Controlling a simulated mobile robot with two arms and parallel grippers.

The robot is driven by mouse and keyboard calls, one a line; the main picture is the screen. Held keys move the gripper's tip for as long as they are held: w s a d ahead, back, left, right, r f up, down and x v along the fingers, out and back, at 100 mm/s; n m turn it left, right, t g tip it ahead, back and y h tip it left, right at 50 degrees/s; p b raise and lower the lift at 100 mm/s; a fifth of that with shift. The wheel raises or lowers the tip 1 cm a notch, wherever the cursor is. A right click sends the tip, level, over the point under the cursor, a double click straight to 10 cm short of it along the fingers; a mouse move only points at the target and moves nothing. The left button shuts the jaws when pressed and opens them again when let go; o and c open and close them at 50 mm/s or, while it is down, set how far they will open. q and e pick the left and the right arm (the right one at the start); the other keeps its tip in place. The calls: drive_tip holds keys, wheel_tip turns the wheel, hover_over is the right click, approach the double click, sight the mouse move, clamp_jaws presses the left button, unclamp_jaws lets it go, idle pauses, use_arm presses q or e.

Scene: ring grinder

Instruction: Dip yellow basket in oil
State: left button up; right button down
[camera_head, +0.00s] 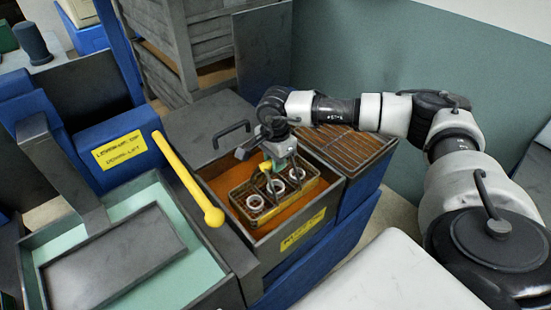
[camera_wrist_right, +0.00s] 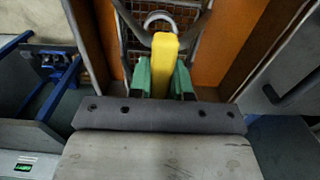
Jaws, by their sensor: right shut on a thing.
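The yellow wire basket (camera_head: 262,214) holds several pale rings, one of them the front ring (camera_head: 254,202). It sits inside the opening of the oil tank (camera_head: 262,250), over the orange-brown oil (camera_head: 216,184). I cannot tell how deep its bottom is in the oil. My right gripper (camera_head: 272,166) is above the basket. In the right wrist view its green fingertips (camera_wrist_right: 162,80) are shut on the basket's yellow handle (camera_wrist_right: 163,58). Basket wires and a ring show just beyond the handle. My left gripper is out of view.
A grated tray (camera_head: 345,145) adjoins the tank at the right. A yellow lever (camera_head: 188,180) stands along the tank's left side. A sink-like basin (camera_head: 180,262) with a dark plate (camera_head: 110,262) is further left. A dark handled lid (camera_head: 212,128) lies behind the tank.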

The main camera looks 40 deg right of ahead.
sight(275, 186)
drive_tip(key=shift+f+b, duration=2.45)
drive_tip(key=shift+f, duration=0.95)
drive_tip(key=shift+r, duration=0.15)
idle(2.8)
